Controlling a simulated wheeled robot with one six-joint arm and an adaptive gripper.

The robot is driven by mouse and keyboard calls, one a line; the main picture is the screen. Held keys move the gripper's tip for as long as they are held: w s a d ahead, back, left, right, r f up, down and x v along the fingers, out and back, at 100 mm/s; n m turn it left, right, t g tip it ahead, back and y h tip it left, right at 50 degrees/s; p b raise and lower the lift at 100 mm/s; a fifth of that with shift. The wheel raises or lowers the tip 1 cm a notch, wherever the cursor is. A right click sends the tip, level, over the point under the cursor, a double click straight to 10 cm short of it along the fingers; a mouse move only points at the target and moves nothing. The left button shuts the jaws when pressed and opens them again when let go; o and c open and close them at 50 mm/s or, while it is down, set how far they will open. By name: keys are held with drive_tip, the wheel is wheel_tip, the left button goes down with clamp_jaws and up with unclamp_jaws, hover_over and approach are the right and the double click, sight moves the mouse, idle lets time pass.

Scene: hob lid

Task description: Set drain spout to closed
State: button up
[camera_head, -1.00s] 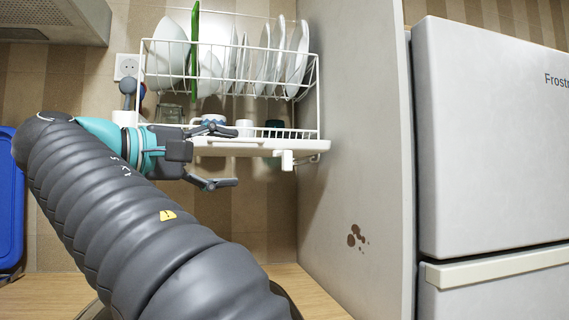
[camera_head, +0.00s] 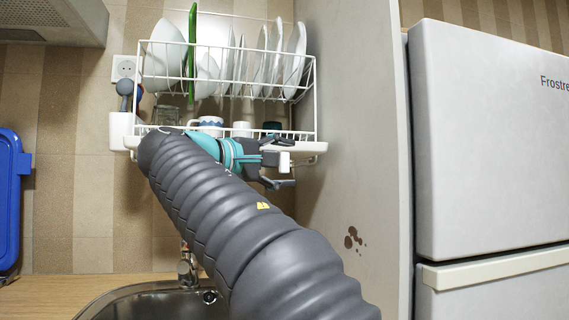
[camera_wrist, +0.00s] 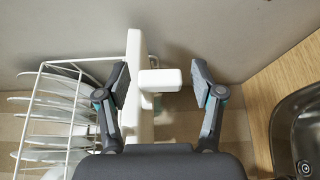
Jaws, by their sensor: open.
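The drain spout (camera_head: 284,161) is a small white block at the right front of the dish rack's white drip tray (camera_head: 309,147). In the wrist view, the spout (camera_wrist: 160,80) sticks out sideways from the tray (camera_wrist: 136,100). My gripper (camera_head: 287,162) is open at the spout in the head view, one finger above it and one below. In the wrist view, my gripper (camera_wrist: 162,82) has the spout between its fingers, with a clear gap on the right. The left finger overlaps the tray edge in the picture; I cannot tell whether it touches.
A wire rack (camera_head: 230,60) holds several plates above cups. A grey side panel (camera_head: 350,120) stands close right of the gripper, beside a fridge (camera_head: 480,130). A sink (camera_head: 150,300) lies below, and a blue board (camera_head: 10,200) is at the left.

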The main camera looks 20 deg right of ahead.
drive_tip(key=shift+d, duration=0.15)
drive_tip(key=shift+c, duration=0.2)
drive_tip(key=c, duration=1.1)
